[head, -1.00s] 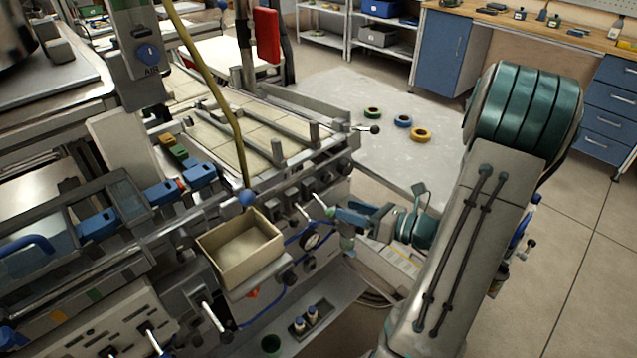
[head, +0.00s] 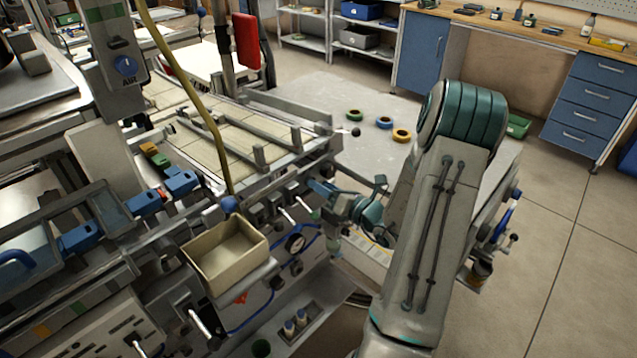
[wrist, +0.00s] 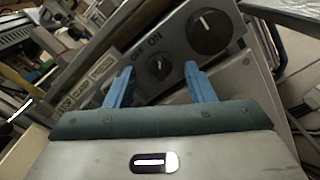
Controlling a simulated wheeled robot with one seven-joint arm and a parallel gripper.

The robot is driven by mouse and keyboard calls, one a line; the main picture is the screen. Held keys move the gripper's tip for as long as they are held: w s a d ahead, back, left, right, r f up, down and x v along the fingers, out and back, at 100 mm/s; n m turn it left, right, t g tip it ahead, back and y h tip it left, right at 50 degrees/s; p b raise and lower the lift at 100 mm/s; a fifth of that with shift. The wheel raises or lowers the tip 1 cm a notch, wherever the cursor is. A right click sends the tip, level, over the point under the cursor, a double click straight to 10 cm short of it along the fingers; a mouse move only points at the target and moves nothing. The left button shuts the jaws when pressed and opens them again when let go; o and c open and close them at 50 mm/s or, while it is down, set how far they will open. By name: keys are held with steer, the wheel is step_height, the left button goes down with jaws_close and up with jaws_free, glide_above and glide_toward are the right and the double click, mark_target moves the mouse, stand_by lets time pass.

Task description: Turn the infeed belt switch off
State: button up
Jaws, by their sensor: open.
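In the wrist view a small dark rotary switch (wrist: 158,67) sits on a grey panel, with a pale pointer mark and the lettering "ON" above it. The blue fingers of my gripper (wrist: 160,76) are spread, one on each side of the switch, with nothing held. I cannot tell whether the fingers touch the panel. In the head view my gripper (head: 318,192) is at the machine's front panel, right of the gauge; the switch cannot be made out there.
A larger dark knob (wrist: 209,32) is close to the right finger. Floor is open at the right.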

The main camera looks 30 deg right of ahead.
steer(key=shift+x, duration=1.05)
steer(key=c, duration=1)
steer(key=shift+o, duration=0.2)
steer(key=n+b, duration=0.4)
steer(key=shift+a+n, duration=0.1)
steer(key=shift+n, duration=0.3)
